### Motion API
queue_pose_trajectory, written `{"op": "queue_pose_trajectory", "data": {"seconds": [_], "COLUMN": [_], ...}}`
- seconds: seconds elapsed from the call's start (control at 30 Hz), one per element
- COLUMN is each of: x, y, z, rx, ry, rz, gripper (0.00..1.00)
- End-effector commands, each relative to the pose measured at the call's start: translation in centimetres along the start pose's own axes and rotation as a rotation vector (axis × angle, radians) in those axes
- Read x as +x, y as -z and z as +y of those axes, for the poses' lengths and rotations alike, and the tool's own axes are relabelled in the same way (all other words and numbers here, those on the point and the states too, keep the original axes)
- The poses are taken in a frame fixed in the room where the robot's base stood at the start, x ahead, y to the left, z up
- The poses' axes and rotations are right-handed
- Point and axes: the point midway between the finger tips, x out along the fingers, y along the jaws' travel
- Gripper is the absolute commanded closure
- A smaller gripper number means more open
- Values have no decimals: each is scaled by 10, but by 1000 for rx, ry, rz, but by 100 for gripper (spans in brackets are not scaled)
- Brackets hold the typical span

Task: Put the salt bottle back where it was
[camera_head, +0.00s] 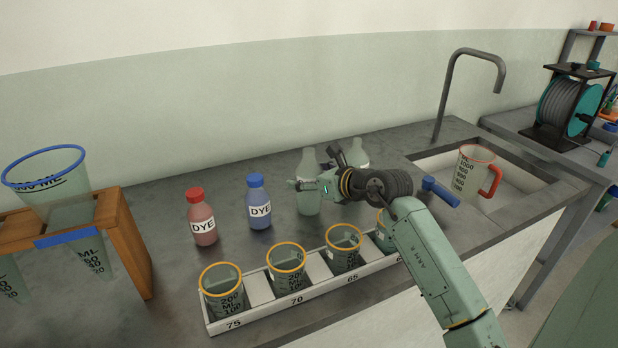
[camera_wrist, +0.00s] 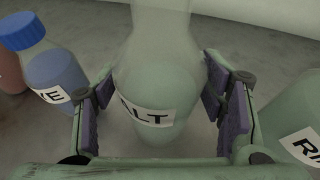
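The salt bottle (camera_head: 308,190) is a pale green see-through bottle, upright on the counter to the right of the blue dye bottle. In the wrist view its body (camera_wrist: 158,85) and part of its label stand between my two fingers. My gripper (camera_head: 312,185) reaches in at the bottle from the right, and one finger crosses in front of it. In the wrist view the fingers (camera_wrist: 160,105) are spread wide, one on each side of the bottle. Narrow gaps seem to show beside it; contact is hard to judge.
The red dye bottle (camera_head: 203,222) and blue dye bottle (camera_head: 259,208) stand left. A rinse bottle (camera_wrist: 303,135) stands close on the right. A numbered rack (camera_head: 262,292) of beakers lies in front. A sink (camera_head: 518,180) with a jug (camera_head: 470,172) is at right.

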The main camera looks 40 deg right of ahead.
Motion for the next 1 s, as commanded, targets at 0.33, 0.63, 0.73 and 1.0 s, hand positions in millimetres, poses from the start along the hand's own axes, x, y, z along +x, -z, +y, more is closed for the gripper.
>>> {"op": "queue_pose_trajectory", "data": {"seconds": [0.33, 0.63, 0.73, 1.0], "x": [0, -25, -47, -100], "y": [0, 3, 4, 3], "z": [0, -1, -1, 0], "rx": [0, -2, -1, 0], "ry": [0, 4, 5, 2], "rz": [0, -1, -1, 0], "gripper": [26, 26, 26, 26]}}
